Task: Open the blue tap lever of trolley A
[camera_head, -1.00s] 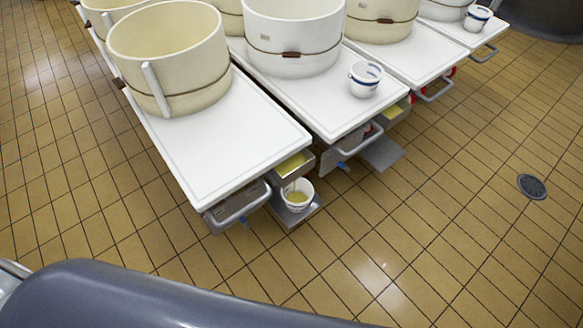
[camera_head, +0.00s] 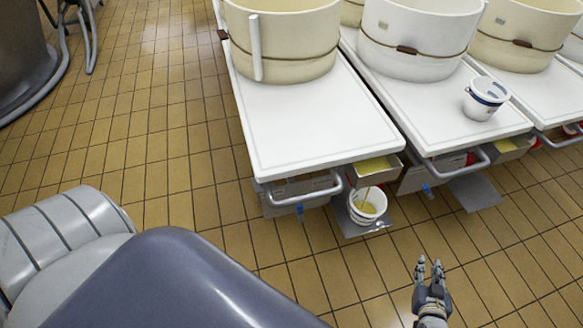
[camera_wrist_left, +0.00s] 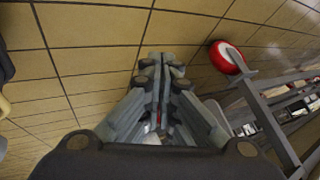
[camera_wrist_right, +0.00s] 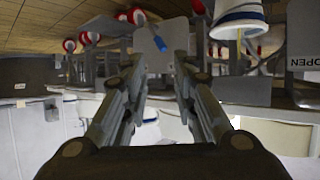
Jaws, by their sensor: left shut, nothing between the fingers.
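No letter shows which trolley is A. The nearest white-topped trolley (camera_head: 290,130) has a small blue lever (camera_head: 300,212) under its front handle. A second blue lever (camera_head: 427,190) hangs under the trolley to its right. In the right wrist view a blue lever (camera_wrist_right: 159,43) shows beyond the fingertips, apart from them. My right gripper (camera_head: 429,268) is open and empty over the floor, in front of the trolleys; its spread fingers also show in the right wrist view (camera_wrist_right: 157,58). My left gripper (camera_wrist_left: 163,62) is shut and empty, seen only in its wrist view.
A white bucket (camera_head: 378,214) on a low shelf catches yellow liquid from a metal tray (camera_head: 372,168). Cream and white vats (camera_head: 422,40) and a small bucket (camera_head: 482,104) stand on the trolleys. A red wheel (camera_wrist_left: 228,57) is beside my left gripper. Tiled floor lies clear in front.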

